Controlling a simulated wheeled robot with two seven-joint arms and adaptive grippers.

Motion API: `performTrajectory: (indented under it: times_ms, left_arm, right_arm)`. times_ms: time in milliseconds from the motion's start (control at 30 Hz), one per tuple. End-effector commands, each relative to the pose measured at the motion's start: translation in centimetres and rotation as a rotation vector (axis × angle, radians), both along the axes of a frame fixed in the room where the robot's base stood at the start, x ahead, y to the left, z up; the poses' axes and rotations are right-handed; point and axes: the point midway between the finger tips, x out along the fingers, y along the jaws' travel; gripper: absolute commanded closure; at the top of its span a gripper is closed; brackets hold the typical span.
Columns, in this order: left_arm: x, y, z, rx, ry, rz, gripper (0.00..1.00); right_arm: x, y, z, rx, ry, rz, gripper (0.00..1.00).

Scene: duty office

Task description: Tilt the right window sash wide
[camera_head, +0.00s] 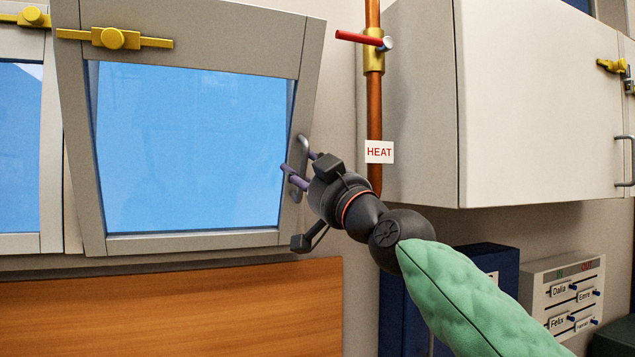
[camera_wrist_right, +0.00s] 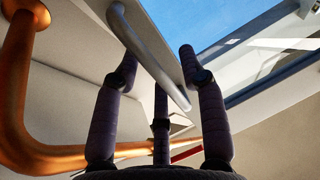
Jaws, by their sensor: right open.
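The right window sash (camera_head: 290,100) has a pale grey frame around blue glass and is tilted, its top leaning out into the room. Its grey bar handle (camera_head: 303,165) is on the right side of the frame; in the right wrist view the handle (camera_wrist_right: 150,55) runs between my fingers. My right gripper (camera_head: 292,173) is at the handle, with its dark fingers open around it. In the right wrist view my gripper (camera_wrist_right: 158,65) shows its fingers apart. Whether a finger touches the handle I cannot tell. My left gripper is not in view.
A copper pipe (camera_head: 374,110) with a red-levered valve and a HEAT label (camera_head: 380,152) runs close right of the handle. A white wall cabinet (camera_head: 540,110) stands further right. A brass latch (camera_head: 113,39) is on the sash top. A wooden panel (camera_head: 170,310) is below.

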Motion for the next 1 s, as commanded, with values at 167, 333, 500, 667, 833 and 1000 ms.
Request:
performTrajectory:
  times_ms: [167,333,500,667,833,1000]
  left_arm:
    - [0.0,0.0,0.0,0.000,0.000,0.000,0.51]
    - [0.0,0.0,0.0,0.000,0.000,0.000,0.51]
    - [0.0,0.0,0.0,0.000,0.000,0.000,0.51]
    - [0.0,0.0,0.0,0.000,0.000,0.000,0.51]
    - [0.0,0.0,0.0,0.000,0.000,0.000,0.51]
    - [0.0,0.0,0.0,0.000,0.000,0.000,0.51]
  right_arm:
    - [-1.2,-0.7,-0.4,0.001,0.000,0.000,0.58]
    - [-2.7,-1.6,-1.2,0.000,0.000,0.000,0.58]
    - [-4.2,-2.5,-1.9,0.000,-0.001,0.000,0.58]
    - [-5.5,-3.2,-2.5,0.002,0.001,0.001,0.58]
    - [-6.8,-4.0,-3.2,0.000,0.001,0.000,0.58]
    - [-8.0,-4.7,-3.8,0.000,0.001,-0.001,0.58]
